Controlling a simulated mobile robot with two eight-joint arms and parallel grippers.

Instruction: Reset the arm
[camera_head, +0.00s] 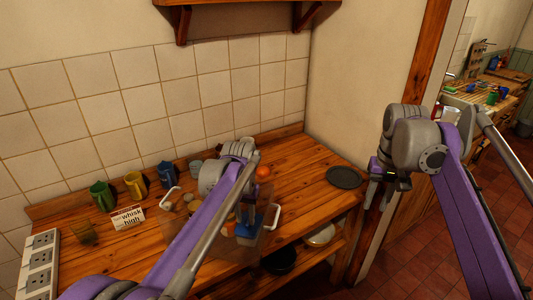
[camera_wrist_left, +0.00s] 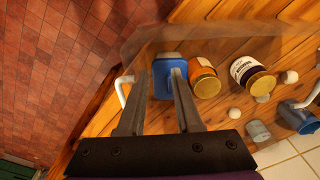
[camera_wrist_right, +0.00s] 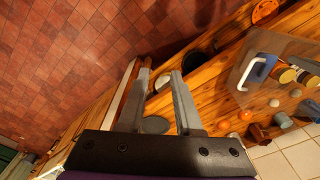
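My left gripper (camera_head: 246,212) is over a clear bin with white handles (camera_head: 272,217) on the wooden counter. In the left wrist view its two fingers (camera_wrist_left: 161,75) stand apart, with a blue box (camera_wrist_left: 163,88) below and partly between them; I see no firm grip on it. The blue box also shows in the head view (camera_head: 243,230). My right gripper (camera_head: 379,192) hangs in the air right of the counter, pointing down. In the right wrist view its fingers (camera_wrist_right: 160,72) are apart with nothing between them.
Jars (camera_wrist_left: 252,76) lie beside the blue box. Green (camera_head: 102,195), yellow (camera_head: 136,185) and blue (camera_head: 167,174) mugs stand along the wall. A dark plate (camera_head: 344,177) lies at the counter's right end. A lower shelf holds pans (camera_head: 279,262). A wall shelf (camera_head: 240,4) hangs above.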

